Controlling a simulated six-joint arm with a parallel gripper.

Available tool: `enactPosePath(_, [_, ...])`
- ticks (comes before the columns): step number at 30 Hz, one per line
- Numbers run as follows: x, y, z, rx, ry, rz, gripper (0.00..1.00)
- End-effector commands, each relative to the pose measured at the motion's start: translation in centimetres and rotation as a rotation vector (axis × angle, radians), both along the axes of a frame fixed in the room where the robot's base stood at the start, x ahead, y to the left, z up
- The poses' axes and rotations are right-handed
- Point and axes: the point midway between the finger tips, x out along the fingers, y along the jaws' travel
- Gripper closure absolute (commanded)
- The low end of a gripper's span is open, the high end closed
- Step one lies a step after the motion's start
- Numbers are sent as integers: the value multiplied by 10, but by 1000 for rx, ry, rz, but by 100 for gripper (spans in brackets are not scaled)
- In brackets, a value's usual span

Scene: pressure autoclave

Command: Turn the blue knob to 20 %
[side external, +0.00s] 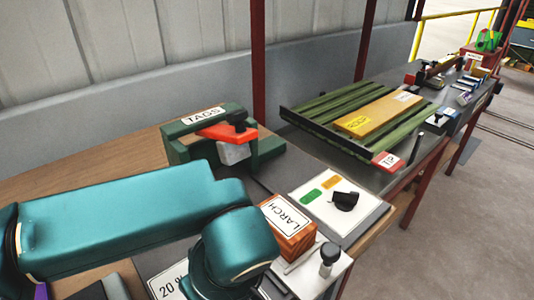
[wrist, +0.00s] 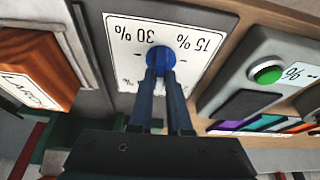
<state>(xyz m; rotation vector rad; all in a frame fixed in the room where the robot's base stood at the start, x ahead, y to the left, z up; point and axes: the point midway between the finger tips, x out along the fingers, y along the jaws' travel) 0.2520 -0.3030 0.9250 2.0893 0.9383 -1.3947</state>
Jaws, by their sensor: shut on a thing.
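The blue knob (wrist: 157,58) sits on a white dial plate (wrist: 118,55) in the wrist view. Upside-down labels "30 %" and "15 %" show on the plate, with short tick marks; its lower part is covered by my fingers. My gripper (wrist: 165,77) has its two dark fingers close together at the knob, one on each side, shut on it. Which mark the knob points at cannot be told. In the side view my teal arm hides the knob and gripper, and a "20 %" label (side external: 168,284) shows at the bottom edge.
A wooden block marked LARCH (side external: 290,224) stands close beside my arm; it also shows in the wrist view (wrist: 40,62). A white panel with a black knob (side external: 344,200) lies beyond it. A grey box with a green button (wrist: 267,72) is right of the dial.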

Motion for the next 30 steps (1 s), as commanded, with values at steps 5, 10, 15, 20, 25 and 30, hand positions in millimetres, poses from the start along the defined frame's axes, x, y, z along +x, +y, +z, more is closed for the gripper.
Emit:
enactPosePath(5, [-1, -1, 0, -3, 5, 27, 100])
enactPosePath(10, [-1, -1, 0, -2, 5, 40, 100])
enactPosePath(15, [-1, -1, 0, -2, 5, 44, 100])
enactPosePath(20, [-1, -1, 0, -3, 5, 45, 100])
enactPosePath(25, [-1, -1, 0, -2, 6, 45, 100])
enactPosePath(30, [-1, -1, 0, -1, 3, 45, 54])
